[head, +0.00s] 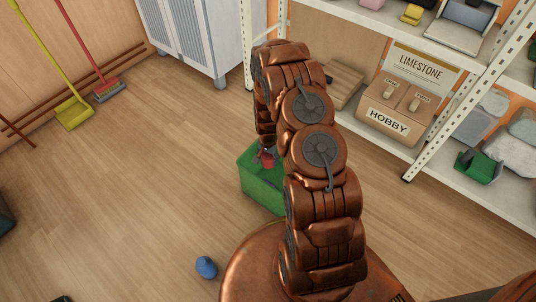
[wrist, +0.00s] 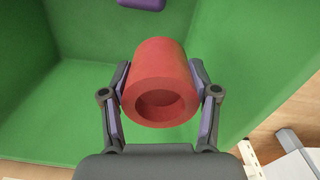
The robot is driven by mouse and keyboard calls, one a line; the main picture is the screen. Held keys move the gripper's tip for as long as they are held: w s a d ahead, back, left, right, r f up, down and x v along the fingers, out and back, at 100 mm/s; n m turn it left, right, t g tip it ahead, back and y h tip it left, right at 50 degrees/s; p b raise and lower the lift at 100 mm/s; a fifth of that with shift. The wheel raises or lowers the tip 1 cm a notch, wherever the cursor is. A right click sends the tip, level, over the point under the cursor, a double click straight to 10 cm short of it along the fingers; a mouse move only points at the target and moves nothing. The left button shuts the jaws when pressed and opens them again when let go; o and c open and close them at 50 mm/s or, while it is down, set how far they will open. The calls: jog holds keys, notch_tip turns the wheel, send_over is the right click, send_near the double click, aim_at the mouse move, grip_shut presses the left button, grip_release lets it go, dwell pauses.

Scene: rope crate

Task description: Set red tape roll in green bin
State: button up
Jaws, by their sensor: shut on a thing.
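The red tape roll (wrist: 160,62) is held between the two fingers of my gripper (wrist: 160,95) in the wrist view, with its round opening facing the camera. The green bin (wrist: 45,112) fills most of the background there, its walls and inside behind the roll. In the head view the green bin (head: 262,190) stands on the floor, partly hidden by my arm. The red tape roll (head: 267,160) shows small at the bin's top, by my gripper (head: 266,153). I cannot tell how far the roll is above the bin's bottom.
A purple object (wrist: 142,3) lies in the bin. A blue object (head: 206,267) is on the floor at the front. A shelf rack (head: 430,165) with boxes and stones stands at right. A cabinet (head: 205,35) and brooms (head: 75,112) are at the back.

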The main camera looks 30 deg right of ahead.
notch_tip(320, 180, down, 5)
jog(key=shift+s+f+b, duration=0.1)
jog(key=shift+b, duration=0.35)
jog(key=b, duration=0.4)
send_over(268, 175)
jog(key=s+a, duration=0.1)
jog(key=s, duration=0.1)
jog(key=shift+a+f, duration=0.1)
jog(key=shift+f, duration=3.95)
jog(key=shift+f+b, duration=0.35)
jog(key=shift+f, duration=0.2)
jog(key=o, duration=1.5)
jog(key=shift+r, duration=0.1)
jog(key=shift+r, duration=5.95)
